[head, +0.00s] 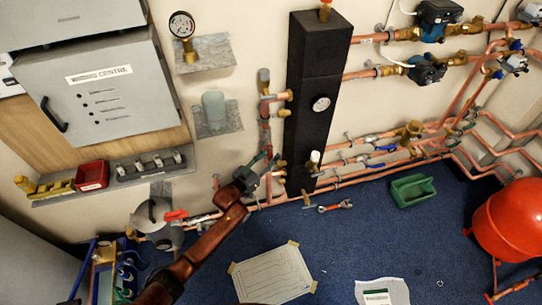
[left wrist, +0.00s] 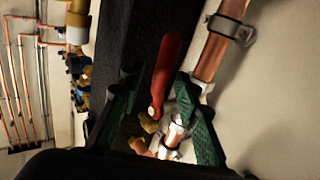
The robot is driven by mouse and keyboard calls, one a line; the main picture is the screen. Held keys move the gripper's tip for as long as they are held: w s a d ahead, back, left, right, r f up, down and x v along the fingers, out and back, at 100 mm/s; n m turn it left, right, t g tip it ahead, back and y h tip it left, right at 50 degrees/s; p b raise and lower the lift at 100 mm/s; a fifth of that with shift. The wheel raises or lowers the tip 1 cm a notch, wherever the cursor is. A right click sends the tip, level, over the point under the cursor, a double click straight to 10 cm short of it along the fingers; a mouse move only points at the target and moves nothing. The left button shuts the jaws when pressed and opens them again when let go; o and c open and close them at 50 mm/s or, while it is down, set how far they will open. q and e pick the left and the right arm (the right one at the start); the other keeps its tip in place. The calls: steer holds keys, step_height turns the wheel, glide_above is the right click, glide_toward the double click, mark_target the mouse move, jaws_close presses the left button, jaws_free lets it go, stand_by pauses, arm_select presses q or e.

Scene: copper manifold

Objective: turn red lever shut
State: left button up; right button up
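A red lever (left wrist: 166,70) shows in the left wrist view, on a brass valve (left wrist: 150,123) fitted to a copper pipe. My left gripper (left wrist: 157,82) has its green-padded fingers spread on either side of the lever, with visible space around it. Whether either finger touches it is unclear. In the head view my left gripper (head: 262,166) is at the pipework just left of the black column, and it largely hides the lever there. Another red handle (head: 175,215) shows on the lower pipe at left. My right gripper is in neither view.
The tall black column (head: 316,90) stands close right of my left gripper. Copper pipes run along the wall at right. A grey cabinet (head: 100,90) hangs at left. A wrench (head: 336,206), a green tray (head: 412,190) and a paper sheet (head: 273,274) lie on the blue floor.

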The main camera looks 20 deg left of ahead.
arm_select(q)
steer(key=shift+w+d, duration=0.15)
steer(key=shift+w, duration=0.15)
steer(key=shift+c, duration=0.2)
jaws_close()
stand_by(0.4)
